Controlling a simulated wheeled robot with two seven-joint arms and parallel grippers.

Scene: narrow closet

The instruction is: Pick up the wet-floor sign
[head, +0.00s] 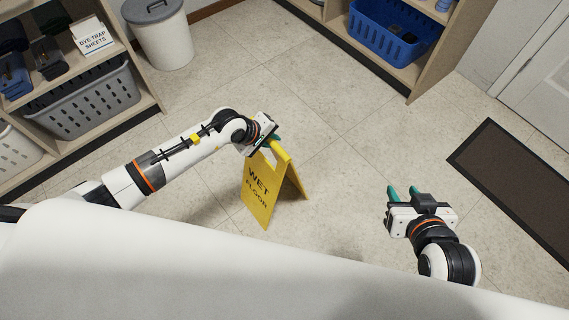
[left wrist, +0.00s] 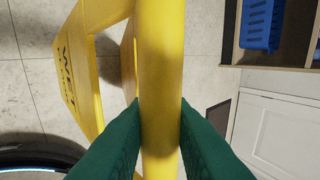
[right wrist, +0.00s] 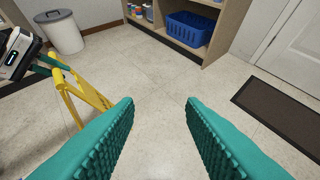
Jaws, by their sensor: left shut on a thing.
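The yellow wet-floor sign (head: 259,190) stands as an upright A-frame in the middle of the head view, its lettered face toward the lower left. My left gripper (head: 272,139) is at its top. In the left wrist view the green fingers (left wrist: 160,135) are shut on both sides of the sign's yellow top bar (left wrist: 160,70). The sign also shows at the left of the right wrist view (right wrist: 82,90). My right gripper (head: 404,192) is to the right of the sign, apart from it. Its fingers (right wrist: 160,110) are open with nothing between them.
Shelves with a grey basket (head: 85,103) stand at the left. A grey-lidded bin (head: 160,38) is at the back. A blue basket (head: 393,30) sits on a shelf at the back right. A dark mat (head: 520,180) lies near the white door (head: 540,75). Floor around the sign is clear.

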